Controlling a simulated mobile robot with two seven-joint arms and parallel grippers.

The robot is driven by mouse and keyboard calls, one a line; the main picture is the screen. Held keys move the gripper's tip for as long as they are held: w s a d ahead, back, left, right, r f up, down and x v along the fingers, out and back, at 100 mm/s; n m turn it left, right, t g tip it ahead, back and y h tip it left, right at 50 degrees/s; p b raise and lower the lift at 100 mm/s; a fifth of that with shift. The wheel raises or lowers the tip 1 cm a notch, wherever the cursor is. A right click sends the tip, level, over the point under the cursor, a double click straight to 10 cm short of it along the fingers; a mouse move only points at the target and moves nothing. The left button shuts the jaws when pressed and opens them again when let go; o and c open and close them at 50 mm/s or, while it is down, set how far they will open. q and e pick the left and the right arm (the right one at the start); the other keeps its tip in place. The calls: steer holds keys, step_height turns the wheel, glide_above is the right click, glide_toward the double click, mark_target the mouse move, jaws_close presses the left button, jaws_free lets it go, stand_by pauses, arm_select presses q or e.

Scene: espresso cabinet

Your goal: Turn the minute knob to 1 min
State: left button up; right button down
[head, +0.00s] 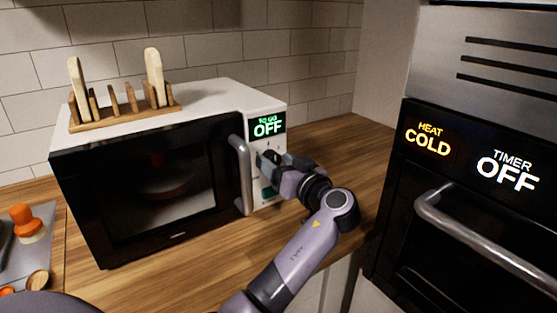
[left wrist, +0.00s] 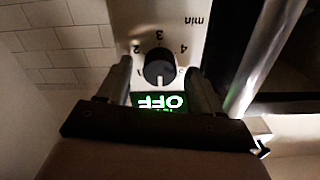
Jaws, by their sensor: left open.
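The microwave (head: 165,95) stands on the wooden counter with its door shut. Its green display (head: 267,124) reads OFF. The black minute knob (left wrist: 160,67) shows in the left wrist view, which is upside down; its white pointer aims toward the display, and the numbers 2, 3 and 4 show around its other side. My left gripper (head: 272,158) is open at the control panel (head: 254,196) and covers the knob in the head view. In the left wrist view the open fingers (left wrist: 160,78) stand on either side of the knob, with visible gaps. My right gripper is not in view.
The microwave's vertical door handle (head: 240,175) is just left of my gripper. A wooden rack (head: 125,117) stands on top of the microwave. An oven (head: 480,180) with COLD and OFF displays stands at the right. The counter (head: 345,150) right of the microwave is clear.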

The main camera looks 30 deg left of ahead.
arm_select(q)
steer(key=c, duration=1.1)
steer(key=shift+o, duration=0.2)
steer(key=shift+m, duration=1.4)
steer(key=m+p, duration=0.1)
steer(key=m, duration=0.2)
steer(key=shift+w+m, duration=0.1)
steer(key=shift+m, duration=0.2)
steer(key=m, duration=0.5)
steer(key=shift+m, duration=0.3)
steer(key=o, duration=1.1)
steer(key=shift+c, duration=0.2)
